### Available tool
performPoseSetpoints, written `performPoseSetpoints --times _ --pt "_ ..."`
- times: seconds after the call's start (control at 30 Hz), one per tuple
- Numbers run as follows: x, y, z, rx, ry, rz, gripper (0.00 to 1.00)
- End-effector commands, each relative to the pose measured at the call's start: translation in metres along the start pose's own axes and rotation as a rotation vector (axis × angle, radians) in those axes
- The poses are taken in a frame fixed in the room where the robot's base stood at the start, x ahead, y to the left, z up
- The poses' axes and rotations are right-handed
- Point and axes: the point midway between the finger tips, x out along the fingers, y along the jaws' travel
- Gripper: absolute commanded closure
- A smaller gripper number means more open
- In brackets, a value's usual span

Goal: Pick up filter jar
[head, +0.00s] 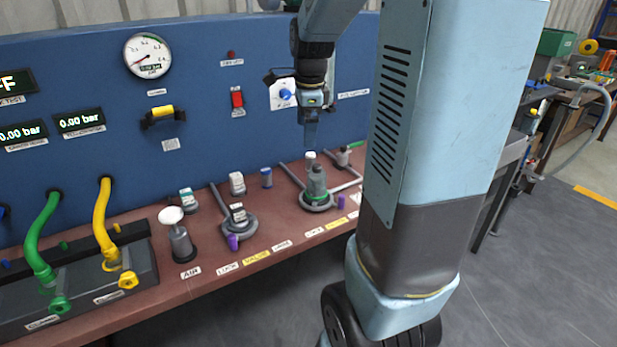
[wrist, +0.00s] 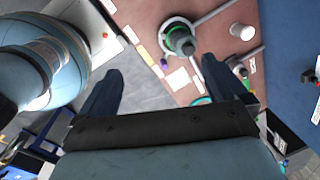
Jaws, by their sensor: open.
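A grey-green jar-like part (head: 316,184), which looks like the filter jar, stands upright on a round grey base with pipes on the red-brown bench. It also shows in the wrist view (wrist: 181,41), at the top middle, beyond the fingertips. My gripper (head: 310,145) is open and empty, pointing down above the jar and apart from it. In the wrist view, my gripper's two fingers (wrist: 163,78) are spread wide, with bench and floor visible between them.
A white-capped part (head: 310,158) stands close behind the jar, and a purple knob (head: 341,201) sits in front. A valve with a ring base (head: 238,219) is to the left. The blue panel (head: 200,120) rises behind the bench.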

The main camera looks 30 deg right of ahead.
Motion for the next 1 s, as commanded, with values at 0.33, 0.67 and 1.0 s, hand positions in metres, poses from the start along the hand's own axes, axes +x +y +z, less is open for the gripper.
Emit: performPoseSetpoints --times 0.33,0.67,1.0 --pt "0.070 -0.057 -0.042 0.649 0.070 0.102 0.01" --pt "0.100 -0.066 -0.054 0.813 0.096 0.121 0.01" --pt "0.155 -0.058 -0.056 0.811 0.096 0.122 0.01"
